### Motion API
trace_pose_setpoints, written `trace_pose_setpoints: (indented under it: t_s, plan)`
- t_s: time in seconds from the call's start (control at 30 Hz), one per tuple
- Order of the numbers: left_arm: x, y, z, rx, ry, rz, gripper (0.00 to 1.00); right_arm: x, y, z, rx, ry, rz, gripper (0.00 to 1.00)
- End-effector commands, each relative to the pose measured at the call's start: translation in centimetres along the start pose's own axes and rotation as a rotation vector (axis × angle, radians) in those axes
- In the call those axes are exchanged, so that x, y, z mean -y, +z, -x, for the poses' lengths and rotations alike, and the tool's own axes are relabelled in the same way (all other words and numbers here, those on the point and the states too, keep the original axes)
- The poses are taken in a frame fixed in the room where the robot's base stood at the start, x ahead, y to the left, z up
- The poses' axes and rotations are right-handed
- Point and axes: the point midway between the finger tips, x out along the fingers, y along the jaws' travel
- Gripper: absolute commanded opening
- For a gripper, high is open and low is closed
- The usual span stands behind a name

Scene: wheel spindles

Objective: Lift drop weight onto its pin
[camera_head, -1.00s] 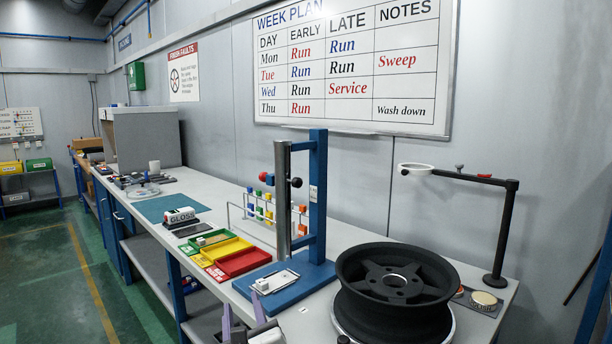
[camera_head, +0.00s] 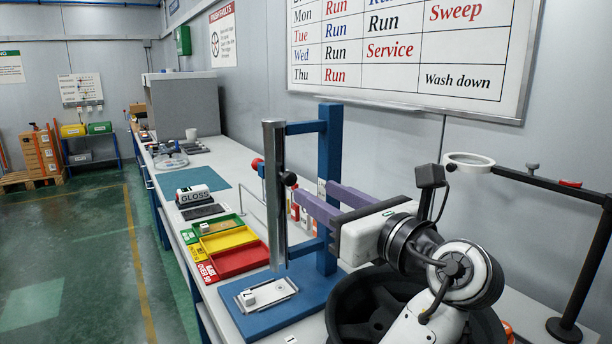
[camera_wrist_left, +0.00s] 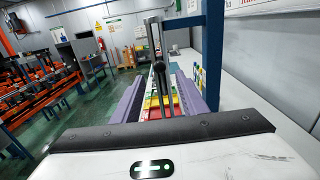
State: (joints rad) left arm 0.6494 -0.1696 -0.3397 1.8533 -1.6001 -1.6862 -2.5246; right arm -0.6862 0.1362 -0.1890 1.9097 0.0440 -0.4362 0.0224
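The drop tester has a blue post (camera_head: 330,150) on a blue base (camera_head: 300,312), with an upright silver tube (camera_head: 273,230) in front. A black knob (camera_head: 288,178) sticks out of the tube's side; it also shows in the left wrist view (camera_wrist_left: 172,47). A red knob (camera_head: 257,164) shows at the tube's left. The weight's body is not clearly seen. My left gripper (camera_head: 312,190) is open, its purple fingers pointing at the tube by the black knob. My right gripper is out of view.
A black wheel (camera_head: 345,310) stands at the front, partly behind my arm. A black stand with a white ring (camera_head: 468,160) is at the right. A small pale plate (camera_head: 265,295) lies on the blue base. Red (camera_head: 240,262), yellow and green trays sit left of the tester.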

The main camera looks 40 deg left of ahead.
Motion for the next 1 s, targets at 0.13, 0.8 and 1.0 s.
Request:
trace_pose_setpoints:
  t_s: [0.13,0.8,1.0]
  plan:
    - [-0.1,0.2,-2.9,0.004,0.004,-0.001,0.39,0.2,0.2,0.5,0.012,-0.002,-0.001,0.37]
    - [0.0,0.0,-8.8,0.002,-0.002,0.002,0.39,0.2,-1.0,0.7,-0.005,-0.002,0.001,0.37]
    - [0.0,0.0,-8.7,0.002,-0.002,0.002,0.16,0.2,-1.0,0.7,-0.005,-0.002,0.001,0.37]
